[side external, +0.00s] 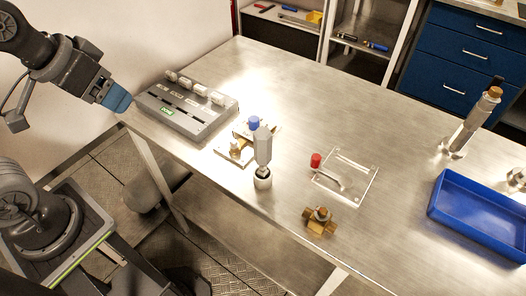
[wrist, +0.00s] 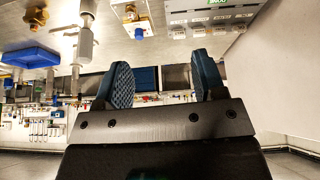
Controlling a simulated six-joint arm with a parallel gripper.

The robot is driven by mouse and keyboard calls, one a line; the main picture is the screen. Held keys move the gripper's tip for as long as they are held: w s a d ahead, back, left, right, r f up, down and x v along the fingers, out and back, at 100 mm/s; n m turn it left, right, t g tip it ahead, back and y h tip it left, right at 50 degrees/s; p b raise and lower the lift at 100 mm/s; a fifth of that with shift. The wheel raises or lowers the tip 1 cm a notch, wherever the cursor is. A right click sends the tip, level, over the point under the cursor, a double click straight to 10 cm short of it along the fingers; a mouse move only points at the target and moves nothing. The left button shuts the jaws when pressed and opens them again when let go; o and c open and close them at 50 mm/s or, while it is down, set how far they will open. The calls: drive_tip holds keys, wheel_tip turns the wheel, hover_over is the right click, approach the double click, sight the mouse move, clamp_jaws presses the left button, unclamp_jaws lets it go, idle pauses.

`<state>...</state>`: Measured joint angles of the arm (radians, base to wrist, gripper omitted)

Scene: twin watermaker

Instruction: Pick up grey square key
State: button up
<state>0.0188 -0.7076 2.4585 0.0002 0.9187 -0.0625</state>
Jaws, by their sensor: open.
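No part is plainly marked as the grey square key. A grey box (side external: 185,112) with dark slots, a green label and several pale grey blocks (side external: 200,88) along its back edge lies at the table's left end. The box also shows at the top of the wrist view (wrist: 212,20). A grey faceted piece (side external: 263,147) stands upright on a small white round base near the table's front edge; I cannot tell whether either is the key. My gripper (side external: 118,101) is open and empty, left of the box and apart from it. Its blue fingers are spread in the wrist view (wrist: 163,80).
A blue-knobbed brass fitting (side external: 236,149), a clear plate (side external: 346,177) with a red knob and a brass fitting (side external: 320,220) occupy the middle. A blue tray (side external: 480,222) and a tall metal cylinder (side external: 470,125) stand at the right. The table's back middle (side external: 330,95) is clear.

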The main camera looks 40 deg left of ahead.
drive_tip(key=w+d+r+n+g, duration=0.2)
drive_tip(key=w+d+r+n, duration=0.25)
drive_tip(key=w+d, duration=0.3)
drive_tip(key=n+g, duration=0.3)
drive_tip(key=n, duration=0.4)
approach(261, 140)
drive_tip(key=w+a, duration=0.1)
drive_tip(key=w, duration=0.1)
drive_tip(key=f, duration=1.2)
drive_tip(key=shift+w+a+f, duration=0.15)
drive_tip(key=shift+a+f, duration=0.05)
drive_tip(key=shift+f, duration=0.15)
drive_tip(key=shift+c, duration=0.3)
drive_tip(key=c, duration=1)
drive_tip(key=shift+o, duration=0.2)
wheel_tip(261, 140, up, 18)
